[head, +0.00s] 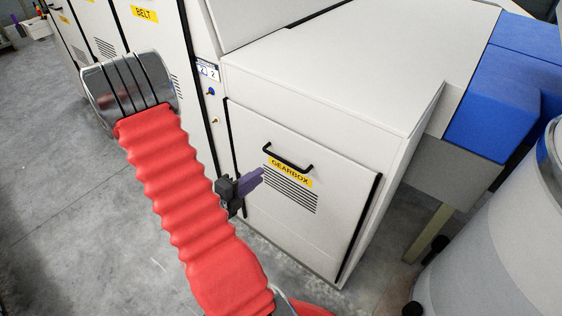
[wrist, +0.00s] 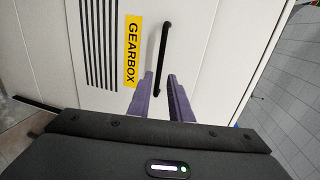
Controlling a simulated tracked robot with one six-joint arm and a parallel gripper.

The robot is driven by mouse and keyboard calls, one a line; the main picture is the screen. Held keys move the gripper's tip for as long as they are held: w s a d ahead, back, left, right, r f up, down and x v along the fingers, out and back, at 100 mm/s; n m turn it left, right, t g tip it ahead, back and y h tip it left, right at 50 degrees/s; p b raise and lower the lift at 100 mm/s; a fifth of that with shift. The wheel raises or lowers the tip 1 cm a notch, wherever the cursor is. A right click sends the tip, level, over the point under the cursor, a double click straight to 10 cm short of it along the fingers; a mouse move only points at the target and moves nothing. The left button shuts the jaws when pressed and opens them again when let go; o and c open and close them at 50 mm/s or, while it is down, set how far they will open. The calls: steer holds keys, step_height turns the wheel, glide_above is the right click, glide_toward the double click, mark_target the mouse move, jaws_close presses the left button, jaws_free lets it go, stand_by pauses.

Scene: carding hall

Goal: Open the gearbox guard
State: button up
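The gearbox guard (head: 325,220) is a white panel on the front of the machine, and it looks closed and flush. It has a black bar handle (head: 287,160), a yellow GEARBOX label (head: 290,173) and dark vent slots below. My gripper (head: 256,177), with purple fingers, is in front of the guard, just below the handle's left end. In the wrist view my gripper (wrist: 160,82) is open, with a gap between its fingers. The handle (wrist: 163,55) lines up with that gap, its near end showing between the fingers. No contact is visible, and the depth between them is unclear.
A white BELT cabinet (head: 150,70) stands left of the guard. A blue cover (head: 500,90) and a pale rounded drum (head: 500,235) stand at the right, with a metal leg (head: 428,230) between. Grey concrete floor (head: 60,190) is open at the left.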

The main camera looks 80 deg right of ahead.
mark_target(282, 159)
steer(key=shift+x, duration=6.8)
steer(key=shift+s, duration=0.1)
steer(key=shift+a, duration=0.1)
jaws_close()
